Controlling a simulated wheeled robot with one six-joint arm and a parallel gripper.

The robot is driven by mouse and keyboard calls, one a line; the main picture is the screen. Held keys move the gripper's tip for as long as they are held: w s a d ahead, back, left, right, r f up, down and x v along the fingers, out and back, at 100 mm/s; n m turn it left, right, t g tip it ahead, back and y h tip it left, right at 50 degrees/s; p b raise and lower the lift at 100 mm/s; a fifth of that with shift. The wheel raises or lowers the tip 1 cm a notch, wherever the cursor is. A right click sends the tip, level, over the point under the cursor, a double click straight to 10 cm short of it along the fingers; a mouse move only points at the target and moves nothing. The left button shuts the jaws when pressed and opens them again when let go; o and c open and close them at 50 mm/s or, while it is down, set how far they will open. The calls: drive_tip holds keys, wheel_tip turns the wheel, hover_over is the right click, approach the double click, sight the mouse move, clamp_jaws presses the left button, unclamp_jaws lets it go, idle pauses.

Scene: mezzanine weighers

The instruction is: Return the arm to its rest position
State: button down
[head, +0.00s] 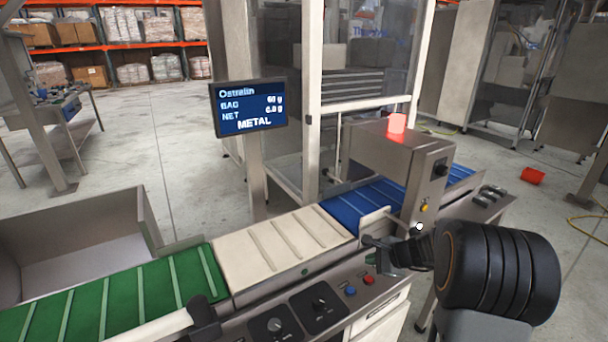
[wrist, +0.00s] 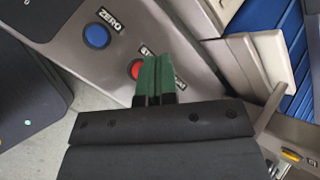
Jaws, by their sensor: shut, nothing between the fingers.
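My gripper (wrist: 152,80) is shut and empty in the wrist view, with its green fingertips together. It is over the machine's control panel, and the fingers partly cover a red button (wrist: 137,69). A blue ZERO button (wrist: 96,36) is to the left of the fingers. In the head view my gripper (head: 372,241) is at the end of my dark arm on the right, near the front edge of the conveyor. I cannot tell from these views whether the fingertips touch the panel.
The conveyor has green (head: 110,295), cream (head: 285,245) and blue (head: 362,205) belts. A metal detector (head: 385,165) with a lit red lamp (head: 397,123) straddles the blue belt. A screen (head: 249,107) reads METAL. A grey bin (head: 150,215) stands behind the green belt. A red object (head: 532,176) lies on the floor.

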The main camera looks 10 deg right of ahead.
drive_tip(key=s+n, duration=0.1)
drive_tip(key=s+a+f+n+g, duration=0.1)
drive_tip(key=s, duration=0.1)
drive_tip(key=s+n+g, duration=0.1)
drive_tip(key=shift+s+a+f, duration=0.15)
drive_tip(key=shift+s+f, duration=0.05)
drive_tip(key=shift+f, duration=0.1)
drive_tip(key=s+a+r+n+h+p, duration=0.2)
drive_tip(key=s+a+r+n+p, duration=0.2)
drive_tip(key=r, duration=0.8)
drive_tip(key=s+a+r+n+g+h+p, duration=0.1)
drive_tip(key=s+a+r+n+h+p, duration=0.2)
drive_tip(key=s+r+n+p, duration=0.6)
drive_tip(key=s+a+r+n, duration=0.2)
drive_tip(key=s+r+n, duration=0.1)
drive_tip(key=s, duration=0.1)
drive_tip(key=shift+g, duration=0.3)
